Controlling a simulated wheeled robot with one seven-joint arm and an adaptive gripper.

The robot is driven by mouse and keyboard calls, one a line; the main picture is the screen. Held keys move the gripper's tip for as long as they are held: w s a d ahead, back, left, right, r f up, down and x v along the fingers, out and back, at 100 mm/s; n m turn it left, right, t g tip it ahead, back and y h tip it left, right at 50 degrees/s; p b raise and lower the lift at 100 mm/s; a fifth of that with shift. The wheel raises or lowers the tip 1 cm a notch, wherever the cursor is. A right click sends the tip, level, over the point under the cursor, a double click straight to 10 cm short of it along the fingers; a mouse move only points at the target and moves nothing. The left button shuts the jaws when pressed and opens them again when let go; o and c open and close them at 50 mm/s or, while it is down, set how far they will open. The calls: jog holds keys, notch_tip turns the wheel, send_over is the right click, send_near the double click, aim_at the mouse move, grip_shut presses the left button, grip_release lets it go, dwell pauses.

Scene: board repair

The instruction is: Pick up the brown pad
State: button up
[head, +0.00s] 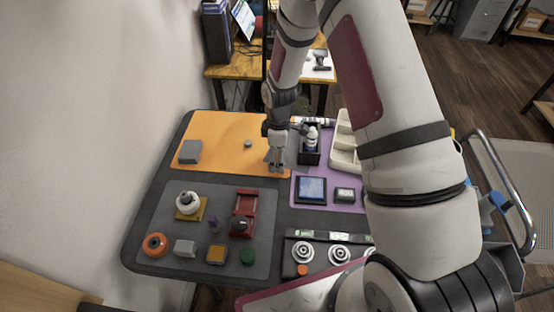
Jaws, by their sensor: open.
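My gripper (275,167) points down over the right end of the orange mat (215,132), and its jaws are open. I cannot tell whether anything small lies between or under its fingertips. No thing is plainly a brown pad. A small square block with an orange-brown top (216,255) lies on the grey mat at the front, well away from my gripper. A flat yellow-brown square (181,214) lies under a white round item (187,202) on the same mat.
A grey block (190,151) and a small grey knob (248,144) are on the orange mat. A red fixture (245,203), an orange ring (155,244) and a green round piece (247,256) are on the grey mat. A dark holder (309,157) stands right of my gripper.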

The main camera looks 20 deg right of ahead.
jog(key=c, duration=1.2)
jog(key=shift+o, duration=0.2)
jog(key=shift+r, duration=0.15)
jog(key=shift+r, duration=0.2)
notch_tip(320, 180, up, 3)
jog(key=shift+r, duration=0.1)
jog(key=s, duration=1)
jog(key=s+r, duration=0.1)
jog(key=s, duration=0.5)
jog(key=shift+d, duration=0.2)
jog(key=o, duration=0.5)
jog(key=c, duration=0.5)
